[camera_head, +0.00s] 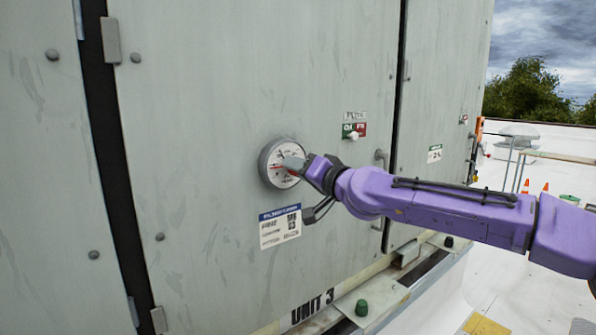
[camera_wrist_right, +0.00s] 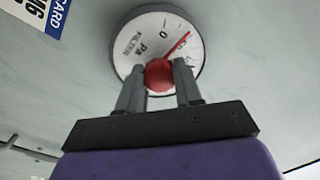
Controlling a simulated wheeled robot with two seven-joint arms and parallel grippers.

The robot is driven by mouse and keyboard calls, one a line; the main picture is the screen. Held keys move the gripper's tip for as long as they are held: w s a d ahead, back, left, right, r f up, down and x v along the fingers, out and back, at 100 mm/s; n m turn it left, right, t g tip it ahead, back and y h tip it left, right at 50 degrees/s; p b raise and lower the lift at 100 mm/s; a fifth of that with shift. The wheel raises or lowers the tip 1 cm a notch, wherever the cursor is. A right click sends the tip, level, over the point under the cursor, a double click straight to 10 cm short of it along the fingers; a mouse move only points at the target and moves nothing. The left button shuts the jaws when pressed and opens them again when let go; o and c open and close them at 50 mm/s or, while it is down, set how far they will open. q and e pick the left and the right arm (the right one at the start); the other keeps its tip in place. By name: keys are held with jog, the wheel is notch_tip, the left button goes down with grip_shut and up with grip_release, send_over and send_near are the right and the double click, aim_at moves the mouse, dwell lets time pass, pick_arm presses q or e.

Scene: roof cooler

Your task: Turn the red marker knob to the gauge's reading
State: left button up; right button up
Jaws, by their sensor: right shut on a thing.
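The round white-faced gauge (camera_head: 269,173) with a grey rim is on the cabinet panel. It also shows in the right wrist view (camera_wrist_right: 140,32), marked "Pa" and "FILTER", its scale tilted and partly hidden. A red pointer (camera_wrist_right: 176,45) runs from near the knob to the upper right of the dial in that view. My right gripper (camera_wrist_right: 159,82) is shut on the knob, one finger on each side. In the head view this gripper (camera_head: 294,163) covers the dial's right part. I cannot make out a separate needle. My left gripper is not in view.
A blue-and-white label (camera_head: 281,227) is below the gauge. A small green-and-red switch plate (camera_head: 354,131) is to its upper right. A door handle (camera_head: 380,160) stands out near my right arm. Orange cones (camera_head: 525,187) stand on the white roof at the right.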

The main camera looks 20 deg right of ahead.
jog(key=m, duration=0.8)
jog(key=m+b, duration=0.1)
jog(key=m, duration=0.2)
jog(key=shift+f+m+h, duration=0.25)
jog(key=shift+m+h, duration=0.05)
jog(key=shift+m, duration=0.1)
dwell(0.3)
jog(key=o, duration=1)
jog(key=shift+o, duration=0.2)
jog(key=shift+r, duration=0.1)
